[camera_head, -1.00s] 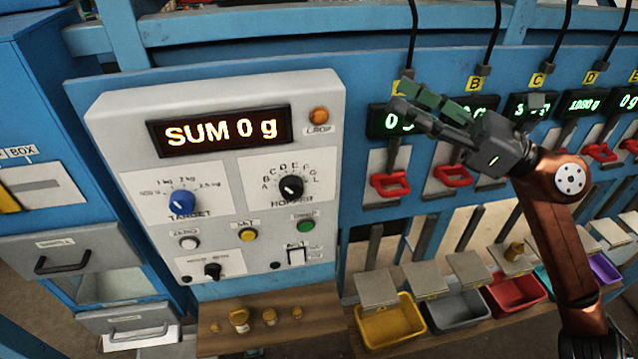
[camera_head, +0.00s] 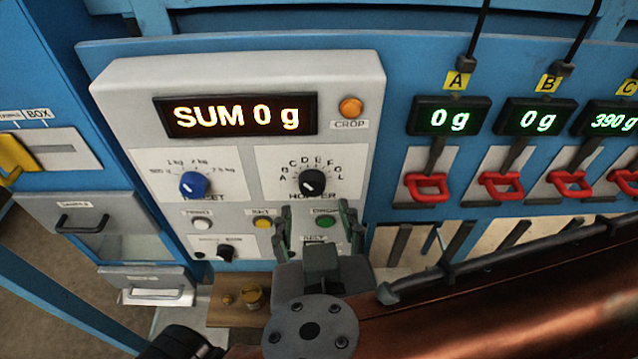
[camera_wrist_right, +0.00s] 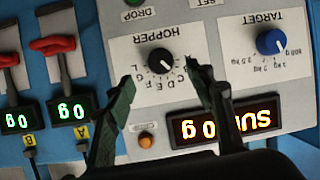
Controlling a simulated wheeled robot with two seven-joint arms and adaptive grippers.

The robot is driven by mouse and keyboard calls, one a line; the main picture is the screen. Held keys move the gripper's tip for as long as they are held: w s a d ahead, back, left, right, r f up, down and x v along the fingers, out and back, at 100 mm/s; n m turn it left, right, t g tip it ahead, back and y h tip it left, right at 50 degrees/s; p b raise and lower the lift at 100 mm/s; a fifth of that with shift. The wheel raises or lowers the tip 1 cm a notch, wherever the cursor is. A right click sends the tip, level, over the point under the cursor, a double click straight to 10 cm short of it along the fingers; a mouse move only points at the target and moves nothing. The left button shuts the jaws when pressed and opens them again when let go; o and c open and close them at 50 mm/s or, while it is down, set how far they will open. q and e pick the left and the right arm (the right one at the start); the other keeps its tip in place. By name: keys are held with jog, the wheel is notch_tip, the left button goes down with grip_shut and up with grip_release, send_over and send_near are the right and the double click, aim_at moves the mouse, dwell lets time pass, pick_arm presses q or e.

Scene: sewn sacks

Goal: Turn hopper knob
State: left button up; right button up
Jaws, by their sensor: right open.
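The black hopper knob (camera_head: 312,183) sits on a white plate of the grey control panel, with letters arced above it. It also shows in the right wrist view (camera_wrist_right: 160,61), where the panel appears upside down. My right gripper (camera_head: 315,230) is open and empty, in front of the panel and below the knob in the head view. In the right wrist view the fingertips (camera_wrist_right: 164,82) are spread to either side of the knob, apart from it. The exact way the knob's pointer faces is hard to tell. My left gripper is not in view.
The blue target knob (camera_head: 193,184) is left of the hopper knob. The display (camera_head: 236,115) reads SUM 0 g, with an orange crop button (camera_head: 350,107) beside it. A green button (camera_head: 325,222) lies close to my right fingers. Red handles (camera_head: 428,186) line the right.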

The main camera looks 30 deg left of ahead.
aim_at(313, 189)
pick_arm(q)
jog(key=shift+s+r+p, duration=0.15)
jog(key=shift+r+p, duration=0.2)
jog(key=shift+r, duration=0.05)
pick_arm(e)
jog(key=x, duration=0.7)
jog(key=shift+w+a, duration=0.15)
jog(key=shift+w, duration=0.15)
